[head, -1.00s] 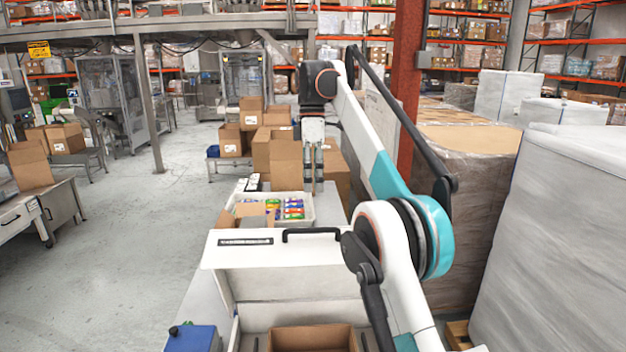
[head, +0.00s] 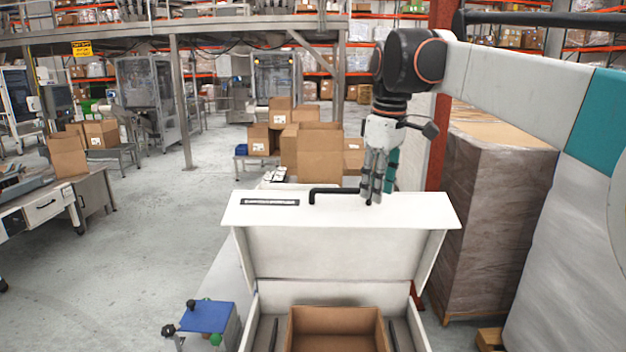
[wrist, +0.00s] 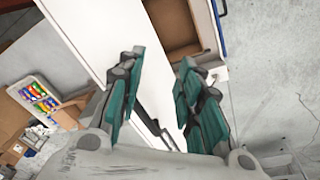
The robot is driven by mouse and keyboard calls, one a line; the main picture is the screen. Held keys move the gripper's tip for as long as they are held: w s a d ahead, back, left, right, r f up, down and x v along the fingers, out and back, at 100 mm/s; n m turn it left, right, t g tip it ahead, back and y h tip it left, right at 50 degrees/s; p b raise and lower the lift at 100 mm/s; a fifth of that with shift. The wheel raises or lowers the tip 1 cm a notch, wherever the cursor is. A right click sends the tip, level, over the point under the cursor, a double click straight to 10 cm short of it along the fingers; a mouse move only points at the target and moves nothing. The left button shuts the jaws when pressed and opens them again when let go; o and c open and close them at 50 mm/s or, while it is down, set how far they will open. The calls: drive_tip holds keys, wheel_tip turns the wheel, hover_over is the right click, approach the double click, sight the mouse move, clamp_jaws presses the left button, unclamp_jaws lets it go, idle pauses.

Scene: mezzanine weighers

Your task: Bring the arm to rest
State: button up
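The lid (wrist: 95,35) also shows below my fingers in the wrist view. How far my fingertips are from the handle is hard to tell.
An open cardboard box (head: 335,313) sits inside the white case under the lid. A blue-topped fixture (head: 207,316) stands to its left. A wrapped pallet stack (head: 495,220) is close on the right. A tray of colourful packs (wrist: 40,98) shows in the wrist view. Floor at left is clear.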

drive_tip(key=s+d+f+m+t+b, duration=0.2)
drive_tip(key=s+f+b, duration=0.4)
drive_tip(key=s+f, duration=0.3)
drive_tip(key=s+d+f+m+t+b, duration=0.1)
drive_tip(key=s+f+m+b, duration=0.3)
drive_tip(key=s+f, duration=0.6)
drive_tip(key=s+d+f+m+t+b, duration=0.2)
drive_tip(key=s+f+b, duration=0.6)
drive_tip(key=f, duration=1.3)
drive_tip(key=shift+s+d+m+t, duration=0.3)
drive_tip(key=shift+s+d+m, duration=0.35)
drive_tip(key=shift+s+m, duration=0.35)
